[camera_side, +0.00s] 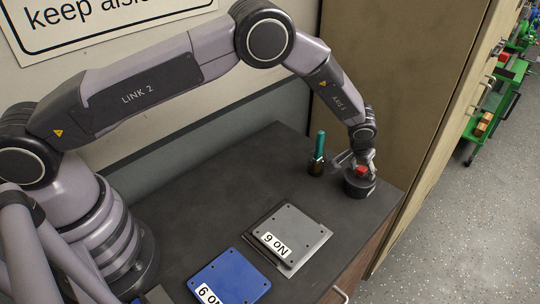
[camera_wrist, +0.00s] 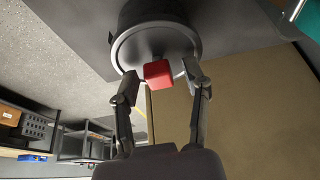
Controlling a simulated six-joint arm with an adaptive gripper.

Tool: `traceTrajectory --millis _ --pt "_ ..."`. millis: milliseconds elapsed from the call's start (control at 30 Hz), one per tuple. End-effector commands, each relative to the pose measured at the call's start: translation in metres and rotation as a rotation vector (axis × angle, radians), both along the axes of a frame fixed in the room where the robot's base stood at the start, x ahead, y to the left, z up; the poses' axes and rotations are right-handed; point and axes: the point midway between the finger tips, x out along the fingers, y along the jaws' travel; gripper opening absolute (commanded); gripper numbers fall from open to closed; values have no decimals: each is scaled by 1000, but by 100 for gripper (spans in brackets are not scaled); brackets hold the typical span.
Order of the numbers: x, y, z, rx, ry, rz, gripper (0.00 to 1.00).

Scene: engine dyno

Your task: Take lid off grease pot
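The grease pot (camera_side: 358,187) is a dark round pot at the right end of the dark bench, upright. It also shows at the top of the wrist view (camera_wrist: 150,14). Its grey lid (camera_wrist: 172,43) is on it, with a red block-shaped knob (camera_wrist: 158,74) at the middle. The knob also shows in the side view (camera_side: 361,171). My gripper (camera_wrist: 161,76) is open, with one finger on each side of the knob. In the wrist view, a gap shows between each finger and the knob. In the side view, the fingers are small and partly hidden.
A dark bottle with a teal top (camera_side: 318,155) stands just left of the pot. A grey plate (camera_side: 303,237) and a blue plate (camera_side: 235,276) lie nearer the front. A tan cabinet (camera_side: 400,80) rises close behind the pot. The bench left of the bottle is clear.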

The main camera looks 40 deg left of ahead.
Motion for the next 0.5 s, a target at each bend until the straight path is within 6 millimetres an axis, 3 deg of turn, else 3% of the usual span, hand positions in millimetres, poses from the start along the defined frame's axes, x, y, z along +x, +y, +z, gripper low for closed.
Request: traceTrajectory --millis 33,300,500 --pt "0 0 0 0 0 0 36" --pt "0 0 0 0 0 0 1" --pt "0 0 1 0 0 0 0"
